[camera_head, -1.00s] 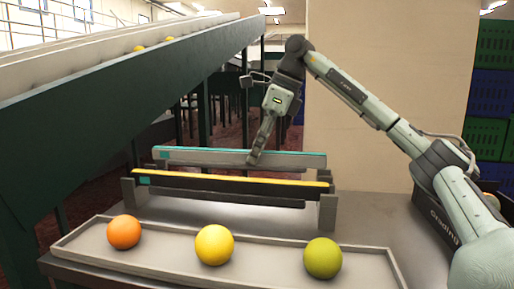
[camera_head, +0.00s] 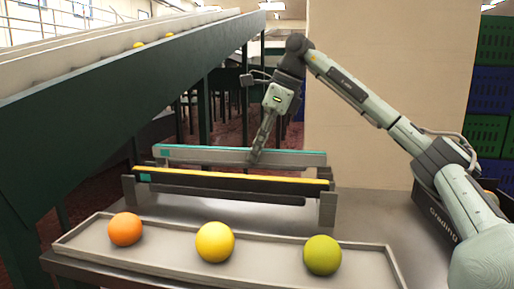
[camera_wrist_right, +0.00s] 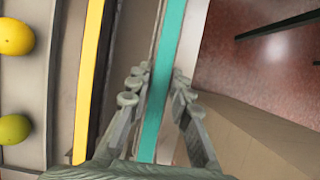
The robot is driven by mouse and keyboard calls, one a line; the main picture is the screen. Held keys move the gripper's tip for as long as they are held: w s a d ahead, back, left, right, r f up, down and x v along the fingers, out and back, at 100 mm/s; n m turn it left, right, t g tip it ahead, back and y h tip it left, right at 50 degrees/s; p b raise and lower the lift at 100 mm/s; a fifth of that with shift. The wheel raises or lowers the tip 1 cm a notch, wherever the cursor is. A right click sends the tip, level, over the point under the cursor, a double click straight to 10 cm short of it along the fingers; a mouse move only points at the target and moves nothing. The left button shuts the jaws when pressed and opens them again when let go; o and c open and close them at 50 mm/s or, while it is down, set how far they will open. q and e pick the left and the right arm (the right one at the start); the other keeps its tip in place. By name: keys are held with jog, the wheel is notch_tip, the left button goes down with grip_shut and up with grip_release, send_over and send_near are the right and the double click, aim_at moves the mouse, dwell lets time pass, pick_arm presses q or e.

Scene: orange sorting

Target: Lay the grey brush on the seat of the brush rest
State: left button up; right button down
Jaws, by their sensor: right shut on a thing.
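The grey brush (camera_head: 205,157), a long bar with a teal strip along its top, lies level behind a dark bar in the head view. My right gripper (camera_head: 256,157) points down and is shut on it a little right of its middle. In the right wrist view, the fingers (camera_wrist_right: 157,88) stand on both sides of the brush's teal strip (camera_wrist_right: 168,60). The brush rest (camera_head: 327,208) has upright end supports at the table's back edge. Its rear seat is mostly hidden, so I cannot tell whether the brush touches it. My left gripper is not in view.
A dark brush with a yellow strip (camera_head: 230,187) lies across the front of the rest. A shallow tray (camera_head: 165,262) in front holds an orange fruit (camera_head: 125,229), a yellow one (camera_head: 215,242) and a green one (camera_head: 322,255). A green-sided conveyor (camera_head: 90,125) runs at left.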

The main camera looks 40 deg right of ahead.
jog(key=shift+f, duration=0.25)
jog(key=shift+f, duration=0.3)
jog(key=shift+f, duration=0.15)
dwell(0.5)
jog(key=shift+f+b, duration=0.4)
jog(key=shift+f, duration=0.1)
jog(key=c, duration=1.3)
grip_release()
jog(key=v, duration=1.2)
jog(key=shift+w, duration=0.1)
